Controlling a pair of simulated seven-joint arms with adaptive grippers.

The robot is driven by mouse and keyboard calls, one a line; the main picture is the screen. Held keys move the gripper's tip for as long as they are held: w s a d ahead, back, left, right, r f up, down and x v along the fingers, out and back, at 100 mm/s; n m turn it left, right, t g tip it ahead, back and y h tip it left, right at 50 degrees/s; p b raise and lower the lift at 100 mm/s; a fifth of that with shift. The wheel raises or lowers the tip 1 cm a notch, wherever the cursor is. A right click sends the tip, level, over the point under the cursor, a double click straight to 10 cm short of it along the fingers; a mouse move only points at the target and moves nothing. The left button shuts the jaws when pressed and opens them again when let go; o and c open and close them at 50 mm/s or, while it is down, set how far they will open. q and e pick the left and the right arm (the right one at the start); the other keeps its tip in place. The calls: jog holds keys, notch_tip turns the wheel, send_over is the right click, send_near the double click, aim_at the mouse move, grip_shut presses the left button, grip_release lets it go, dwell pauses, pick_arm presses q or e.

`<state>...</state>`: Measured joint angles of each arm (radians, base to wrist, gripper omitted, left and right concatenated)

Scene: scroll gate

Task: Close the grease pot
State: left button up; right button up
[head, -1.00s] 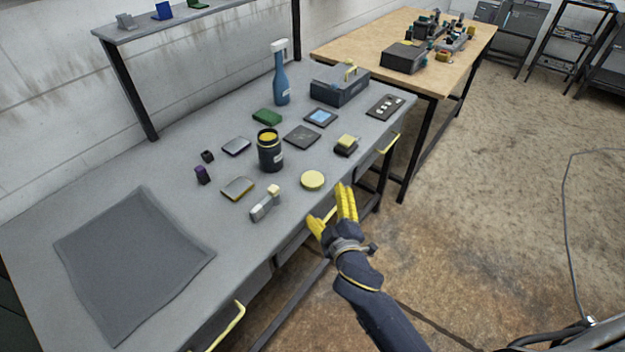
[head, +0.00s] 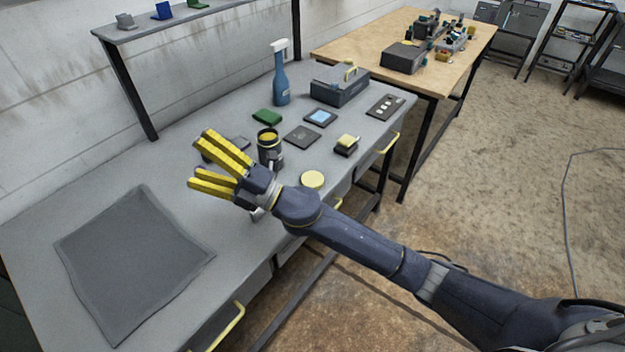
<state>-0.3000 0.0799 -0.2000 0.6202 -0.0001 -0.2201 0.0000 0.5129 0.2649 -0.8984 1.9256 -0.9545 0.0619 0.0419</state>
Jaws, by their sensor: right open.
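The grease pot (head: 269,146) is a dark jar standing upright on the grey bench, its top open with yellow grease showing inside. My right gripper (head: 205,165), with yellow fingers, is open and empty to the left of the pot, above the bench. My left gripper is not in view.
A dark grey mat (head: 133,262) covers the left of the bench (head: 60,208). A blue spray bottle (head: 281,80), a grey toolbox (head: 340,88), a tablet-like device (head: 320,117) and a yellow-topped block (head: 346,144) stand behind and right. Small items under my gripper are hidden.

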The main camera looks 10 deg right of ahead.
jog(key=s+a+f+n+g+h, duration=0.4)
jog(key=f+n+g+h, duration=0.3)
jog(key=n+g, duration=0.6)
jog(key=w+d+f+h, duration=0.1)
jog(key=w+d+h, duration=0.2)
jog(key=d, duration=0.2)
jog(key=w+d+f+t+h, duration=0.1)
jog(key=w+d+f+h, duration=0.1)
jog(key=w+d+h, duration=0.1)
jog(key=w+d+f+t+h, duration=0.1)
jog(key=w+d+h, duration=0.2)
jog(key=w+d, duration=0.2)
jog(key=shift+d+f, duration=0.2)
jog(key=shift+d, duration=0.6)
jog(key=shift+d+f, duration=0.2)
jog(key=shift+d, duration=0.6)
jog(key=w+d+r+m+h, duration=0.1)
jog(key=w+d+r+h, duration=0.1)
jog(key=d, duration=0.4)
jog(key=w+d+r+m+t+h, duration=0.1)
jog(key=w+d+r+m+h, duration=0.1)
jog(key=d, duration=0.5)
jog(key=shift+w+r+h, duration=0.3)
jog(key=shift+w+r, duration=0.5)
jog(key=shift+w, duration=0.25)
send_over(313, 178)
notch_tip(313, 178, down, 12)
jog(key=shift+f, duration=0.15)
